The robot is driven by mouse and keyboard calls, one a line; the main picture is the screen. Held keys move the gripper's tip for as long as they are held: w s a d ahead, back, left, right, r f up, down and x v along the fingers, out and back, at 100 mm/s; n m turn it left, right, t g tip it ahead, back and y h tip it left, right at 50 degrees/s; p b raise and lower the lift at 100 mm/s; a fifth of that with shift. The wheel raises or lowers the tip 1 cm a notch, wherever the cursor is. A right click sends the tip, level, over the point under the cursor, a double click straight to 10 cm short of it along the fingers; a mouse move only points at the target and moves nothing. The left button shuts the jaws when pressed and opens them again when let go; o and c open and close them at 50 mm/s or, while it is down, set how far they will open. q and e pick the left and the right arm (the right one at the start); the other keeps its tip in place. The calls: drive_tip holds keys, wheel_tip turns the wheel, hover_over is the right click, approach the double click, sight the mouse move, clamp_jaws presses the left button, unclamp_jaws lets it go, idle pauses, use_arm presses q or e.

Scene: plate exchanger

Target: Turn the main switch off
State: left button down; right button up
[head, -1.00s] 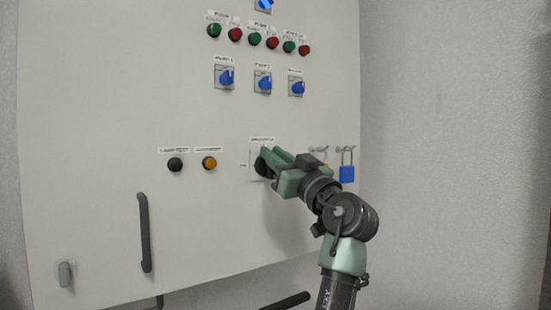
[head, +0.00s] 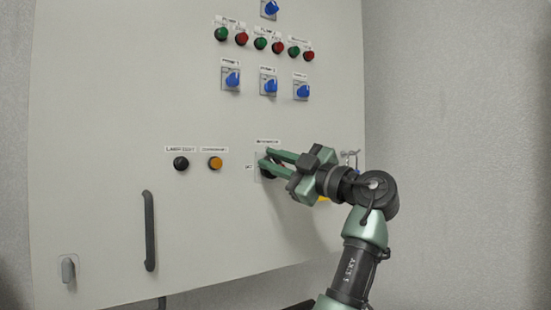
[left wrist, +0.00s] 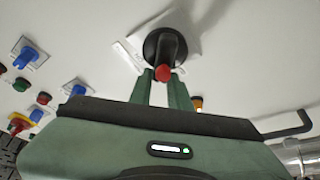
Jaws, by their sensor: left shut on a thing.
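The main switch (left wrist: 165,47) is a round black rotary knob with a red-ended handle on a light plate on the cabinet front. In the head view it (head: 264,170) is mostly hidden behind my green fingers. My left gripper (head: 267,163) is at the knob and shut on its handle. In the left wrist view the two fingertips (left wrist: 161,78) sit either side of the red end. The label text around the knob is too small to read for its setting. My right gripper is not in view.
The pale cabinet (head: 100,110) carries a black button (head: 181,163) and an orange one (head: 215,163) left of the switch. Blue selector switches (head: 231,80) and green and red buttons are above. A dark handle (head: 150,231) is at lower left.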

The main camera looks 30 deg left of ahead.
use_arm(q)
drive_tip(key=shift+s+a+f+n+g+h+p, duration=0.1)
drive_tip(key=shift+f+n+g+h+p, duration=0.35)
drive_tip(key=shift+n, duration=0.9)
drive_tip(key=shift+s+n+g+h+p, duration=0.15)
drive_tip(key=shift+n+h+p, duration=0.45)
drive_tip(key=shift+n, duration=0.8)
drive_tip(key=shift+w+a+f+n+g+h+p, duration=0.1)
drive_tip(key=shift+f+n+g+h+p, duration=0.3)
drive_tip(key=shift+n, duration=0.95)
drive_tip(key=shift+r, duration=0.15)
drive_tip(key=shift+r+n, duration=0.1)
drive_tip(key=shift+n, duration=0.2)
drive_tip(key=c, duration=1.3)
unclamp_jaws()
drive_tip(key=shift+w+f, duration=0.2)
drive_tip(key=shift+w, duration=0.05)
drive_tip(key=shift+s, duration=0.1)
drive_tip(key=shift+s, duration=0.1)
